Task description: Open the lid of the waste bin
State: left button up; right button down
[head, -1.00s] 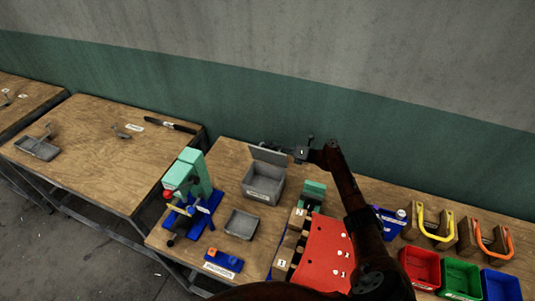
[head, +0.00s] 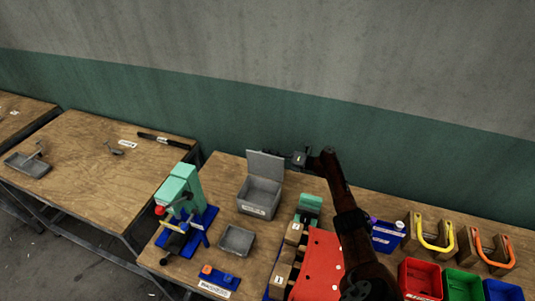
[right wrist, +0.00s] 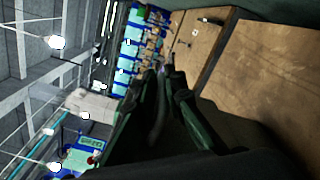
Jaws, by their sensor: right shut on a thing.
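The waste bin (head: 258,209) is a grey open-topped box with a label on its front, standing on the workbench. Its grey lid (head: 265,166) stands up steeply at the back edge, so the empty-looking inside shows. My right gripper (head: 290,156) is at the upper right edge of the lid, shut on it; the exact grip is small and partly hidden behind the lid. In the right wrist view the dark fingers (right wrist: 163,75) are close together, and the bin cannot be made out there. My left gripper is not in view.
A green and blue press (head: 183,195) and a grey tray (head: 237,240) stand left of and before the bin. A red panel (head: 318,262) lies to the right under my arm. Red (head: 420,278), green and blue bins stand further right.

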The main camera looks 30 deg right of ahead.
jog(key=shift+s+a+f, duration=0.2)
jog(key=shift+s+f, duration=0.05)
jog(key=shift+f, duration=0.5)
jog(key=c, duration=2.1)
grip_release()
jog(key=shift+o, duration=0.3)
jog(key=shift+w+d+r, duration=0.1)
jog(key=shift+d+r, duration=0.1)
jog(key=shift+r, duration=0.1)
jog(key=v, duration=1.1)
jog(key=shift+s+d, duration=0.25)
jog(key=shift+d, duration=0.05)
